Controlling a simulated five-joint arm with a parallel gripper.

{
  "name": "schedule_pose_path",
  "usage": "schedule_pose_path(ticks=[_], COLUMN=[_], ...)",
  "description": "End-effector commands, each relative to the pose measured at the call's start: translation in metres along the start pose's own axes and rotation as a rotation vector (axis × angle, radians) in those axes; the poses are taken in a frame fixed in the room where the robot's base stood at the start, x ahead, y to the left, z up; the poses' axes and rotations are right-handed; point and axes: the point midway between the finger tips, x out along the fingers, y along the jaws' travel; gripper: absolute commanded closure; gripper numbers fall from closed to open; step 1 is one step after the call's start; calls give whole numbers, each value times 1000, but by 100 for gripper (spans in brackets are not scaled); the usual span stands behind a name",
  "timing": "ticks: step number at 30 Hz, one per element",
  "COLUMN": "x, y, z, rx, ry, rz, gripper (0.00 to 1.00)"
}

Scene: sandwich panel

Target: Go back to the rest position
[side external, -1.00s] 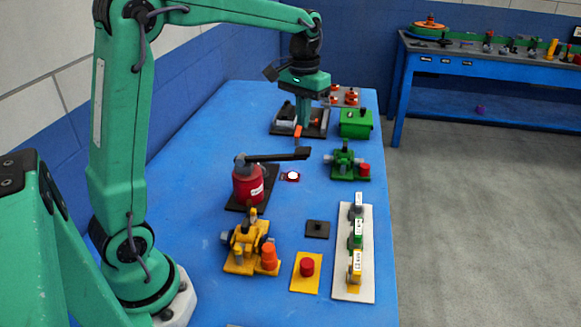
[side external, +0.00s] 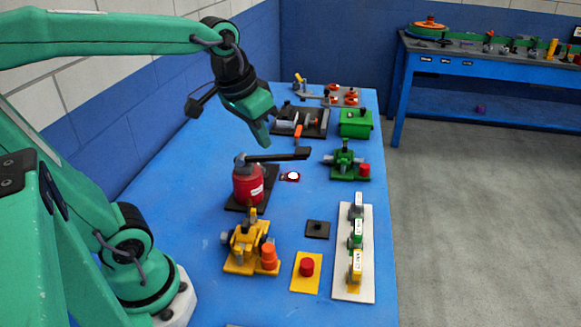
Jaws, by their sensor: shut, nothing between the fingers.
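My gripper (side external: 264,138) is at the end of my green arm in the side external view. It hangs in the air over the back part of the blue table (side external: 185,180), tilted down to the right. Its fingers are together and nothing shows between them. It is above and behind the red canister (side external: 248,184) with the black lever (side external: 280,156), and appears apart from it. The fingertips look small at this distance.
A black plate with an orange handle (side external: 297,131) and a green box (side external: 355,124) stand at the back. A green valve (side external: 346,162), yellow valve (side external: 247,245), red button (side external: 307,266) and white switch panel (side external: 367,282) stand nearer. The table's left side is clear.

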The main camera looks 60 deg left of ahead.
Motion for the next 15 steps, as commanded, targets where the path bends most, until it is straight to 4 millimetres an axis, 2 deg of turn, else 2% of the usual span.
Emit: schedule_pose_path(ticks=[7, 15], x=[0, 6], y=[8, 11], z=[42, 66], rx=[45, 73], ry=[90, 145], rz=[15, 24], gripper=[100, 100])
